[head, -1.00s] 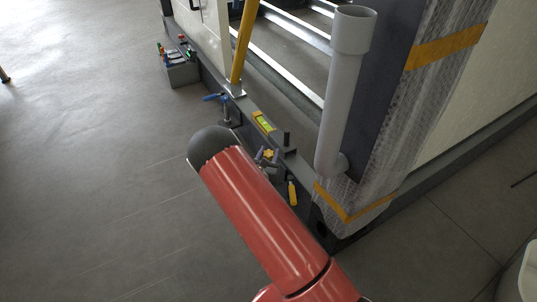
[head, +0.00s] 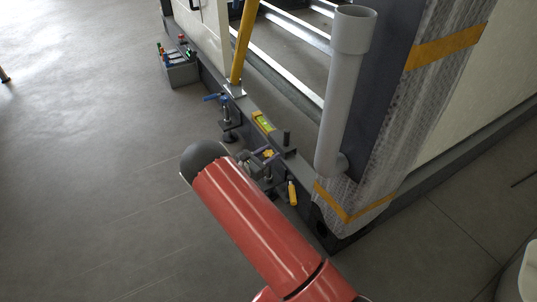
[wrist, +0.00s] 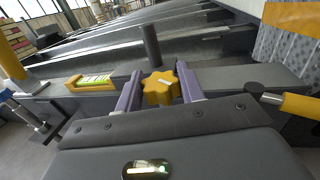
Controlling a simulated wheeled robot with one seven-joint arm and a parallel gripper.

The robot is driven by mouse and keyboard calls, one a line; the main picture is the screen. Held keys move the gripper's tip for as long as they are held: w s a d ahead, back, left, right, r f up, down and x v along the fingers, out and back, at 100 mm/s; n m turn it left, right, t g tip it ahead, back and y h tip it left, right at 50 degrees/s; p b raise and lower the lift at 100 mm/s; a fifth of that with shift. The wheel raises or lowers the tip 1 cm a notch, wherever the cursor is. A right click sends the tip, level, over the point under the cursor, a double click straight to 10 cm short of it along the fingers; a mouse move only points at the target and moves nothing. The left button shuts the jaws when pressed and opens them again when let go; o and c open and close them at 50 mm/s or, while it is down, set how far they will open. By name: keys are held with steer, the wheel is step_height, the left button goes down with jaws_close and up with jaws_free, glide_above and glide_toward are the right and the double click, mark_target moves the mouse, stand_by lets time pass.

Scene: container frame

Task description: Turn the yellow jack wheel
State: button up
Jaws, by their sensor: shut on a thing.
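The yellow jack wheel (wrist: 160,88) is a small lobed knob with a pale mark on top, in the middle of the wrist view. In the head view the wheel (head: 269,153) shows small, just beyond the end of my red arm. My gripper (wrist: 159,72) has its two purple fingers on either side of the wheel, shut on it. The wheel's sides at the fingers are partly hidden. In the head view my gripper (head: 262,154) is small and partly covered by the arm.
A yellow-green spirit level (head: 264,122) lies on the dark frame rail (head: 293,162). A dark upright peg (wrist: 151,46) stands just behind the wheel. A yellow-handled tool (head: 292,193) and a blue-handled clamp (head: 216,97) flank it. A grey pipe (head: 341,100) rises at right.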

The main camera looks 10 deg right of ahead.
steer(key=m+g+h, duration=0.1)
steer(key=m+g, duration=0.1)
steer(key=g, duration=0.2)
steer(key=m+g+h, duration=0.1)
steer(key=m+g, duration=0.2)
steer(key=g, duration=0.1)
steer(key=shift+m, duration=0.3)
steer(key=shift+m+g, duration=1.5)
steer(key=shift+g, duration=1)
steer(key=shift+m+g, duration=0.3)
steer(key=shift+g, duration=0.2)
steer(key=o, duration=1)
steer(key=shift+c, duration=0.2)
steer(key=shift+a, duration=0.1)
